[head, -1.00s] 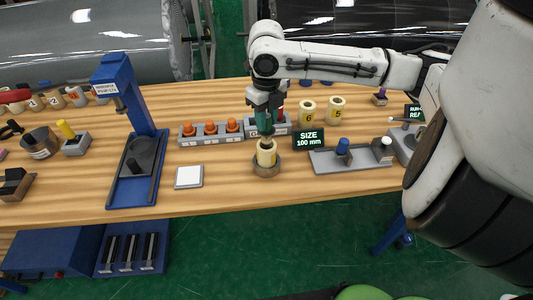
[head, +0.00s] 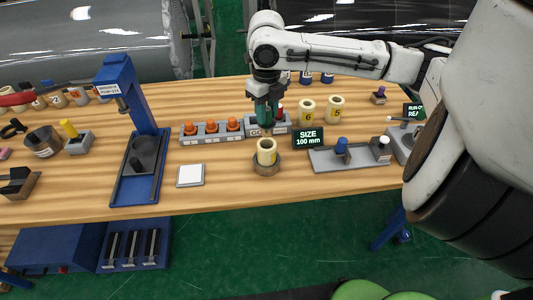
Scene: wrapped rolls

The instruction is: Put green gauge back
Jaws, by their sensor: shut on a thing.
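My gripper (head: 266,97) is shut on the green gauge (head: 264,115) and holds it upright. The gauge's lower end is at or just over the left part of a small grey rack (head: 284,129). I cannot tell whether it touches or sits in the rack. A red gauge (head: 280,113) stands in the rack just right of the green one. A cream roll (head: 267,154) stands in a round brown holder (head: 266,168) in front of the rack, its top hole open and empty.
A black size display (head: 308,138) reads 100 mm. Two cream rolls (head: 306,111) stand behind it. A grey block with orange-topped plugs (head: 212,135) is left of the rack. A white square pad (head: 190,175) and a blue press (head: 135,110) stand further left.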

